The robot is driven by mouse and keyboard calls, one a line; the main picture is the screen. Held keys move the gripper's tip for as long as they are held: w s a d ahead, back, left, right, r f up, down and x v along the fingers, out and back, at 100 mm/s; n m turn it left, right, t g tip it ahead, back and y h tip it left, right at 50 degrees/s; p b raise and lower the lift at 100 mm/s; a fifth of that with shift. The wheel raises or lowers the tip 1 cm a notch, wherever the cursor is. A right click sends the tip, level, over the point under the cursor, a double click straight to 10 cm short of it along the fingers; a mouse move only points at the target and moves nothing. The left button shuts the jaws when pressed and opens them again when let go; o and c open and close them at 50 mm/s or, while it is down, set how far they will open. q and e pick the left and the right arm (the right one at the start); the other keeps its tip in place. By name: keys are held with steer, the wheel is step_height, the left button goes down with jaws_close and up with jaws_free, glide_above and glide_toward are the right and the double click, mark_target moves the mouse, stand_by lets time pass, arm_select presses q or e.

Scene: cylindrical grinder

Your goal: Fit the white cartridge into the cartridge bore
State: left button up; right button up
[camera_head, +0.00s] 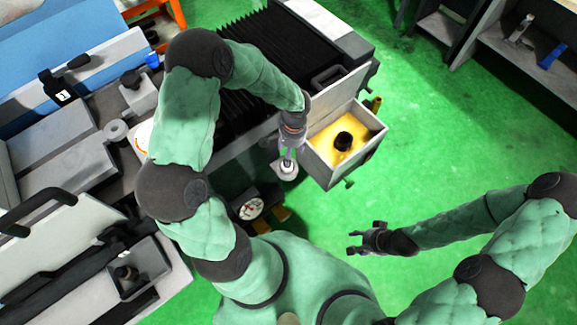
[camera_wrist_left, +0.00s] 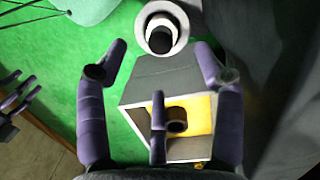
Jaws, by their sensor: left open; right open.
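A white round piece with a dark centre (camera_head: 287,172) shows just below my left gripper (camera_head: 288,155) in the head view. In the left wrist view the white piece (camera_wrist_left: 178,20) lies beyond the fingertips, at the top centre. I cannot tell whether it is the cartridge or the rim of the bore. My left gripper (camera_wrist_left: 158,75) has its fingers spread, with nothing between them. A grey box with a yellow inside (camera_head: 375,144) holds a black cylinder (camera_head: 343,141), right of the left gripper. My right gripper (camera_head: 354,241) is open and empty over the green floor.
The grinder with its black bellows (camera_head: 255,45) fills the upper left and middle. A round dial gauge (camera_head: 251,208) is below the left gripper. Green floor (camera_head: 440,130) is clear to the right.

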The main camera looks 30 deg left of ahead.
arm_select(q)
steer(key=f, duration=0.2)
steer(key=f+b, duration=0.1)
steer(key=f, duration=0.1)
steer(key=s+f+b, duration=0.1)
steer(key=f, duration=0.1)
steer(key=shift+a+f, duration=0.2)
steer(key=shift+f, duration=0.2)
steer(key=c, duration=1.3)
arm_select(e)
step_height(320, 180, down, 3)
steer(key=shift+r, duration=0.2)
arm_select(q)
steer(key=shift+r, duration=0.1)
